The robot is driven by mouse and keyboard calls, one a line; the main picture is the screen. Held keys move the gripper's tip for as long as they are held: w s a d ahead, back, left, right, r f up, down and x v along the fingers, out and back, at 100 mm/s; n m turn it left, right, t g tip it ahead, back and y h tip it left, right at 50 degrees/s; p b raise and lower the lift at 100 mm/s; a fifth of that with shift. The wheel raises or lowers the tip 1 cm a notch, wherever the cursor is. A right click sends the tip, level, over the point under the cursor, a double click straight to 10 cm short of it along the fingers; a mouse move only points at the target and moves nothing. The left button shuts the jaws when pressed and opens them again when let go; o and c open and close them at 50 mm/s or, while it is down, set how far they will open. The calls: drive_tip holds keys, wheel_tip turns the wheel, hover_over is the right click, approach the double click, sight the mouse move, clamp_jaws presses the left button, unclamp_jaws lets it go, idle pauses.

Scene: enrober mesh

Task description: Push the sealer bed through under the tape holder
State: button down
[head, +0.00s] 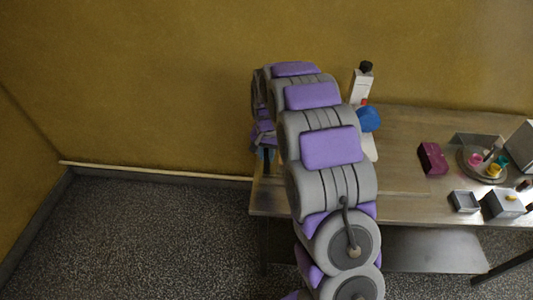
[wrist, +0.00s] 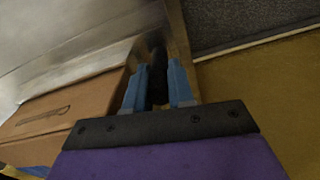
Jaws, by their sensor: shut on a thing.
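In the wrist view my gripper (wrist: 158,84) has two blue fingers shut on a dark, upright-looking piece (wrist: 157,70), close to the table edge. A brown box (wrist: 50,120) with a slot in its side lies just left of the fingers. A pale flat surface runs along its top. I cannot tell whether the dark piece belongs to the sealer bed. In the head view my arm hides the left end of the table and most of my gripper. A blue rounded thing (head: 369,119) with a red top stands right of the arm; I cannot tell if it is the tape holder.
A white bottle (head: 362,84) with a black cap stands at the table's back. On the right of the metal table (head: 400,186) are a maroon box (head: 432,158), a round tray (head: 466,168) with small coloured things, and grey boxes. The floor left is clear.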

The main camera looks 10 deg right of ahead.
drive_tip(key=s+d+p, duration=0.1)
drive_tip(key=d, duration=0.4)
drive_tip(key=s+d+p, duration=0.1)
drive_tip(key=s+d, duration=0.1)
drive_tip(key=d, duration=0.4)
drive_tip(key=s+d+p, duration=0.1)
drive_tip(key=s+d, duration=0.1)
drive_tip(key=d, duration=0.4)
drive_tip(key=shift+s+d+p, duration=0.2)
drive_tip(key=shift+s+p, duration=0.05)
drive_tip(key=shift+p, duration=0.15)
drive_tip(key=c, duration=1.2)
unclamp_jaws()
drive_tip(key=shift+c, duration=0.2)
drive_tip(key=shift+r, duration=0.1)
wheel_tip(320, 180, up, 17)
drive_tip(key=p, duration=0.2)
